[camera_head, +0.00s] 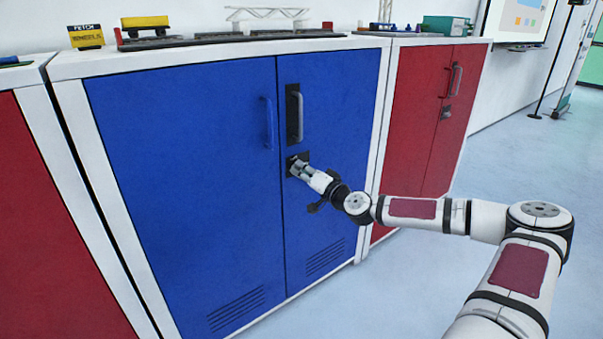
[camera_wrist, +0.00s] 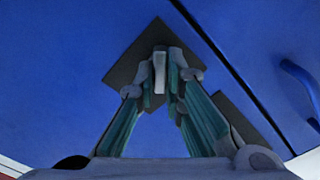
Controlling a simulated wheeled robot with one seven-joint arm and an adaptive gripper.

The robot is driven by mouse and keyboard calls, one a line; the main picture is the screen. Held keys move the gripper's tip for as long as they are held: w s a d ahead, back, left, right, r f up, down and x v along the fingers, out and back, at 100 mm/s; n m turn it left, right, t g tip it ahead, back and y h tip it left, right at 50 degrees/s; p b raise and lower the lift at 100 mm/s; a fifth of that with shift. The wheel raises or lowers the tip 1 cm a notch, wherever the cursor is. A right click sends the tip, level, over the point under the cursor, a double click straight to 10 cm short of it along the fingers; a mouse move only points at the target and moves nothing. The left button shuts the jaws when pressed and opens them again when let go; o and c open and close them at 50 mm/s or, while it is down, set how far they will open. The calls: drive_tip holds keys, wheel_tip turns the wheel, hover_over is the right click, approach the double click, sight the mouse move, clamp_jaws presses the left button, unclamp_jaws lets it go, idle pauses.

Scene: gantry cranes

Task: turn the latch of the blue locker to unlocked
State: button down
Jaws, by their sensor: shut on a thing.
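The blue locker (camera_head: 190,180) stands in the middle of the head view with both doors closed. Its latch is a light grey tab (camera_wrist: 159,72) on a dark square plate (camera_wrist: 139,54), which also shows on the right door in the head view (camera_head: 291,162). My gripper (camera_head: 295,165) reaches the plate from the right. In the wrist view my gripper (camera_wrist: 160,78) has its two fingers closed around the tab, one on each side. The fingers cover part of the tab. In the head view my gripper hides most of the latch.
The right door has a grey handle (camera_head: 296,115) above the latch and the left door a blue handle (camera_head: 268,122). Red lockers stand at the right (camera_head: 418,130) and left (camera_head: 50,220). Models sit on top, including a yellow wagon (camera_head: 145,23). The floor (camera_head: 375,300) in front is clear.

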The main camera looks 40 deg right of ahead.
drive_tip(key=shift+d+m, duration=0.15)
drive_tip(key=shift+m, duration=4.15)
drive_tip(key=c, duration=1.7)
unclamp_jaws()
drive_tip(key=shift+f, duration=0.1)
drive_tip(key=s, duration=1.2)
drive_tip(key=shift+d, duration=0.15)
